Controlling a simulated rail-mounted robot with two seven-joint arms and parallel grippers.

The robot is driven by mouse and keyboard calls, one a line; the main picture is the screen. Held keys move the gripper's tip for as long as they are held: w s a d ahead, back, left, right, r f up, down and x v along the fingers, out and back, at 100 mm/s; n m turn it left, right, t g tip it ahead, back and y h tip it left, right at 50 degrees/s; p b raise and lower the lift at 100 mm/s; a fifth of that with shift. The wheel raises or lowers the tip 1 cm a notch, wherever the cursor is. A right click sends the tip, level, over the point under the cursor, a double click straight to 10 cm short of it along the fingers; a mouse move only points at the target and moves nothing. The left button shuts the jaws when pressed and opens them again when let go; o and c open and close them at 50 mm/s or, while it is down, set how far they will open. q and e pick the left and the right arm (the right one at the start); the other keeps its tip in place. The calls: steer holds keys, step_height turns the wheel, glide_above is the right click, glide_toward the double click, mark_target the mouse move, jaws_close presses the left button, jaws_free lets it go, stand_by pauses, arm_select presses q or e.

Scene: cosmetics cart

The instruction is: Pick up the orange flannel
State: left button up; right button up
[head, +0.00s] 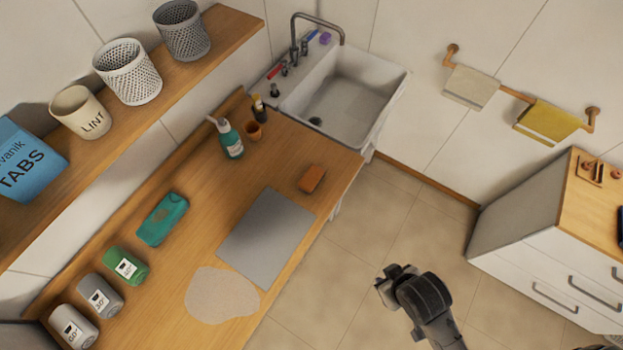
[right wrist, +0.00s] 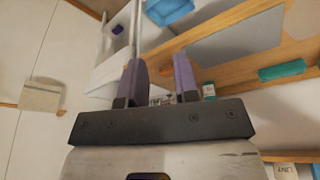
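A small orange block-shaped piece, which looks like the folded orange flannel (head: 312,178), lies on the wooden counter (head: 190,262) near its front edge, between the grey mat and the sink. My right gripper (head: 385,287) is over the floor to the right of the counter, well apart from the orange piece. In the right wrist view its two fingers (right wrist: 158,62) stand apart with nothing between them. My left gripper is not in view.
A grey mat (head: 266,238), a teal box (head: 162,219), a soap bottle (head: 231,140) and an orange-brown cup (head: 254,131) are on the counter. The sink (head: 345,95) is behind. Towels (head: 470,87) hang on a wall rail. A drawer cabinet (head: 545,255) stands right. The floor between is clear.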

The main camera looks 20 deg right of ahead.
steer(key=o, duration=0.6)
steer(key=shift+d, duration=0.15)
steer(key=o, duration=0.6)
